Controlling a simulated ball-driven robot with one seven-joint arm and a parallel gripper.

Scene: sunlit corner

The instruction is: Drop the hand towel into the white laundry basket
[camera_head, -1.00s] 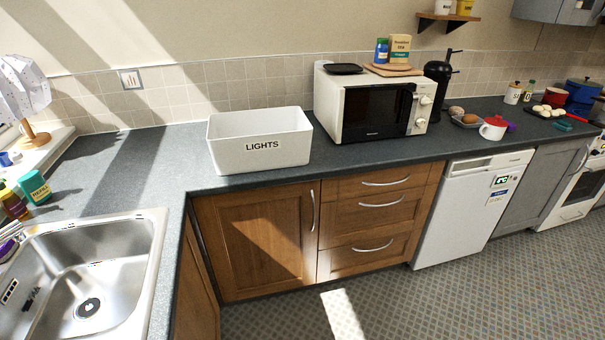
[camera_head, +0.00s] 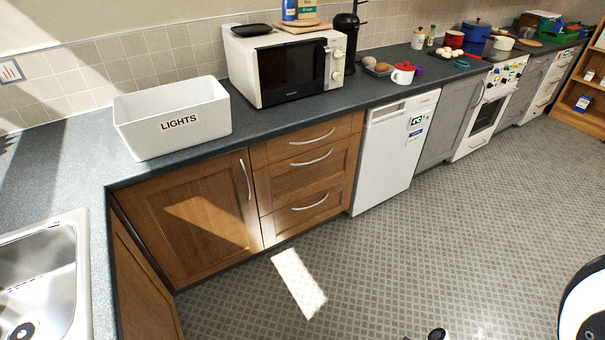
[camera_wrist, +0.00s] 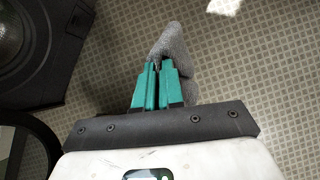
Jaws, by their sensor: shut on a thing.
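My gripper (camera_wrist: 158,70) shows in the wrist view with its two teal fingers close together. It is shut on a grey cloth, the hand towel (camera_wrist: 180,45), which bunches at and beyond the fingertips above the floor. Part of the towel is hidden behind the fingers. In the head view, a white rectangular basket (camera_head: 150,128) marked "LIGHTS" stands upright on the dark worktop, left of the microwave. The inside of the basket is mostly hidden by its front wall. The gripper and towel are not clearly seen in the head view.
The microwave (camera_head: 290,70) stands right of the basket. A steel sink (camera_head: 45,270) is at the lower left. Wooden cupboards and a white appliance (camera_head: 395,150) front the worktop (camera_head: 80,170).

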